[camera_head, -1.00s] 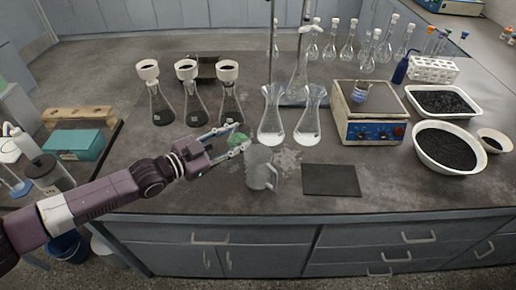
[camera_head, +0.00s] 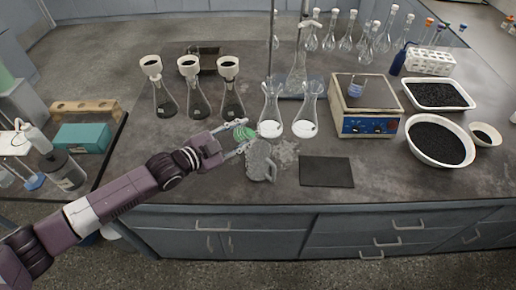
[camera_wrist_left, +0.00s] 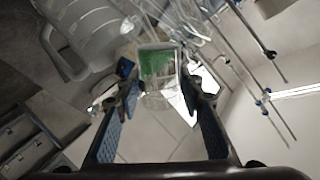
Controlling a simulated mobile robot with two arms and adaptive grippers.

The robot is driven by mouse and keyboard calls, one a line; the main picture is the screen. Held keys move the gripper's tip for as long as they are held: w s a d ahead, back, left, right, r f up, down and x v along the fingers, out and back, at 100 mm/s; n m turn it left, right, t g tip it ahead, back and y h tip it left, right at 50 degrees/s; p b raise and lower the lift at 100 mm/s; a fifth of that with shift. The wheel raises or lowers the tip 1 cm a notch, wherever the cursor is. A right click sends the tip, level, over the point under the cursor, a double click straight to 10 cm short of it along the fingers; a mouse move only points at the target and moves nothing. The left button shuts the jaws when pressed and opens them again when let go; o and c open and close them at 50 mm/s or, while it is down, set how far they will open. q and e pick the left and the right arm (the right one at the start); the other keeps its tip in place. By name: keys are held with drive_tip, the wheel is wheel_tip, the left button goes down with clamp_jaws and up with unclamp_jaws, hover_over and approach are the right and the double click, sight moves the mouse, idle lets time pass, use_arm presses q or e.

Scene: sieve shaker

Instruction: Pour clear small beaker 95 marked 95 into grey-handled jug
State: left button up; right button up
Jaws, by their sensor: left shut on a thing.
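The clear small beaker (camera_head: 244,133) with green contents is held between the fingers of my left gripper (camera_head: 240,141). In the left wrist view the beaker (camera_wrist_left: 158,78) shows between both finger pads (camera_wrist_left: 160,100), with the green towards its far end. I cannot read its marking or tell its exact tilt. The clear jug (camera_head: 262,160) stands on the bench just right of and nearer than the beaker, its handle at the right. The jug (camera_wrist_left: 90,35) also shows at upper left in the left wrist view. The beaker looks close to the jug's top. My right gripper is not in view.
Two clear flasks (camera_head: 271,122) (camera_head: 306,122) stand close behind the jug. A dark flat mat (camera_head: 326,171) lies to its right. Several funnel-topped flasks (camera_head: 196,102) stand at back left. A scale-like box (camera_head: 366,122) and trays of black grains (camera_head: 440,143) are at right.

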use_arm(q)
drive_tip(key=shift+s+d+r, duration=0.1)
drive_tip(key=shift+d+r, duration=0.05)
drive_tip(key=shift+m+p, duration=0.3)
drive_tip(key=shift+p, duration=0.15)
drive_tip(key=shift+y, duration=0.3)
drive_tip(key=shift+f+m, duration=0.2)
drive_tip(key=shift+m, duration=0.1)
drive_tip(key=shift+f, duration=0.1)
drive_tip(key=shift+f+m, duration=0.1)
drive_tip(key=shift+m, duration=0.2)
drive_tip(key=shift+s+d+f+y, duration=0.1)
drive_tip(key=shift+d+y, duration=0.05)
drive_tip(key=shift+y, duration=0.15)
drive_tip(key=shift+f+m, duration=0.15)
drive_tip(key=shift+m, duration=0.15)
